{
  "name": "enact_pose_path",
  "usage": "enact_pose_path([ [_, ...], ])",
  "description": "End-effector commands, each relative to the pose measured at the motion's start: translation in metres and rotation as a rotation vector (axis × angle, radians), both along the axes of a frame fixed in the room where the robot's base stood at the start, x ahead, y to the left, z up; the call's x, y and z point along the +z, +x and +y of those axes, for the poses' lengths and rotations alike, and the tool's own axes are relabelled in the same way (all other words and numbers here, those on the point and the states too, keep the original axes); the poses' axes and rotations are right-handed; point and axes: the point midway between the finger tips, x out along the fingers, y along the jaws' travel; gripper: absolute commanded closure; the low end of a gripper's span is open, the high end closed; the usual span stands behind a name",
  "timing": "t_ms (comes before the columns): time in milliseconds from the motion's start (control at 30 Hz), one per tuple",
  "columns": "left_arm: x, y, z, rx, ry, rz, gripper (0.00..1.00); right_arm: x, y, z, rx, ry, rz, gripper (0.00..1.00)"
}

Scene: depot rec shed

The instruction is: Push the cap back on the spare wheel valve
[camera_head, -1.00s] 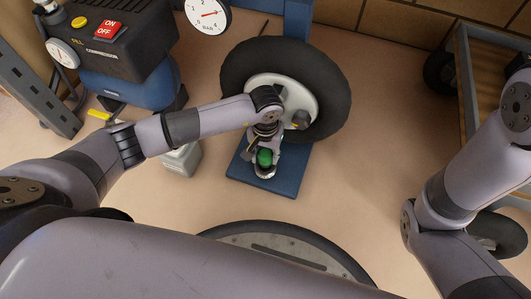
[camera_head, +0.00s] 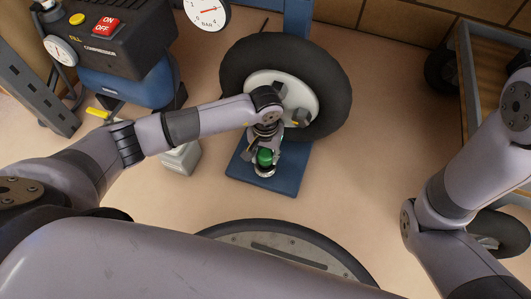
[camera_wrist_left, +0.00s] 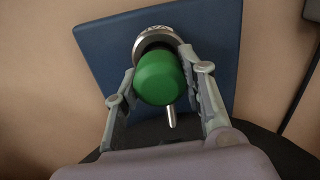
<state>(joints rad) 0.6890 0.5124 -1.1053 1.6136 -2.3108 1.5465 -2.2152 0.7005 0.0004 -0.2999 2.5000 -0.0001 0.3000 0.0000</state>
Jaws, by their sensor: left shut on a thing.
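A green cap (camera_head: 265,157) is between the fingers of my left gripper (camera_head: 264,152), low in front of the spare wheel (camera_head: 335,100). The left wrist view shows the rounded cap (camera_wrist_left: 160,78) with the two fingers of my left gripper (camera_wrist_left: 165,82) shut on its sides. A silver round piece (camera_wrist_left: 157,38) with markings is right behind the cap, over the blue plate (camera_wrist_left: 105,60). A thin metal pin (camera_wrist_left: 171,117) shows just below the cap; I cannot tell what it belongs to. My wrist hides part of the wheel hub. My right gripper is out of view.
A compressor (camera_head: 115,40) and a pressure gauge (camera_head: 207,10) stand at the back left. A small grey block (camera_head: 180,158) is left of the blue base (camera_head: 285,180). A trolley frame (camera_head: 463,100) with wheels is at the right. Floor between is clear.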

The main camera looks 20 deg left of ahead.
Motion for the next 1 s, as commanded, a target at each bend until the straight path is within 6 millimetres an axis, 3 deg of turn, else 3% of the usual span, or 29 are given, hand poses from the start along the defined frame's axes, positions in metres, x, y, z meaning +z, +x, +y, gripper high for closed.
enact_pose_path([
  [1000,-0.019,0.000,0.000,0.000,0.001,0.000,0.90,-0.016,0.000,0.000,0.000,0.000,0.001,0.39],
])
